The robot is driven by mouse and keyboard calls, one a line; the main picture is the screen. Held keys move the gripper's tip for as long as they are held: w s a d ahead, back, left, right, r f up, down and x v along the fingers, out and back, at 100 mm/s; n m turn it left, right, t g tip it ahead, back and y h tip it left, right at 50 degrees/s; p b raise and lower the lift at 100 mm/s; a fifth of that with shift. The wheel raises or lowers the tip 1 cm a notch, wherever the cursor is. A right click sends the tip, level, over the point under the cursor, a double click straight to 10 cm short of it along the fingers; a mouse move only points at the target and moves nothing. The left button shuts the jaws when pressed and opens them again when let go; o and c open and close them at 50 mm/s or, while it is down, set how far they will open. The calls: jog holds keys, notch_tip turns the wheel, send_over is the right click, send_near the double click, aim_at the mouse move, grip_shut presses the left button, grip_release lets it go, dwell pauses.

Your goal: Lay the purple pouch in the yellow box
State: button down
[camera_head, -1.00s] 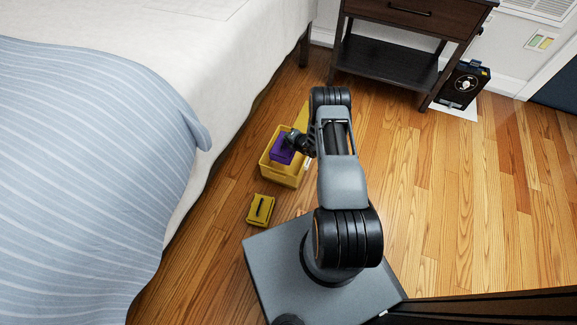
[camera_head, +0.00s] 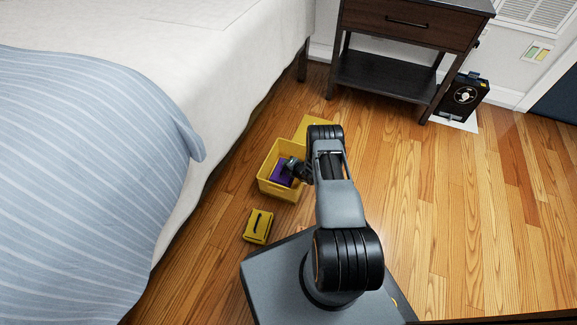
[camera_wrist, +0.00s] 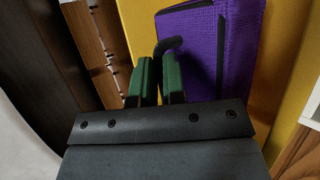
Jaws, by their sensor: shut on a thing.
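The purple pouch (camera_head: 279,174) is down inside the yellow box (camera_head: 268,188), which stands open on the floor beside the bed. My gripper (camera_head: 296,166) reaches into the box from the right, at the pouch. In the wrist view the green-padded fingers of my gripper (camera_wrist: 158,85) are closed on the pouch's dark strap, and the purple woven pouch (camera_wrist: 198,50) lies just beyond them. The yellow box wall (camera_wrist: 285,60) shows beside the pouch. Whether the pouch touches the box floor cannot be told.
A small yellow case with a dark handle (camera_head: 257,226) lies on the floor in front of the box. A yellow panel (camera_head: 314,127) is behind the box. The bed (camera_head: 215,85) is close on the left. A nightstand (camera_head: 385,75) and black box (camera_head: 461,97) stand behind; wood floor at right is clear.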

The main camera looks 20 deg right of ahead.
jog(key=shift+f+b, duration=0.3)
jog(key=shift+b, duration=0.15)
jog(key=shift+f+b, duration=0.3)
jog(key=shift+b, duration=0.05)
jog(key=shift+r, duration=0.1)
jog(key=c, duration=1.2)
grip_release()
jog(key=shift+r, duration=0.1)
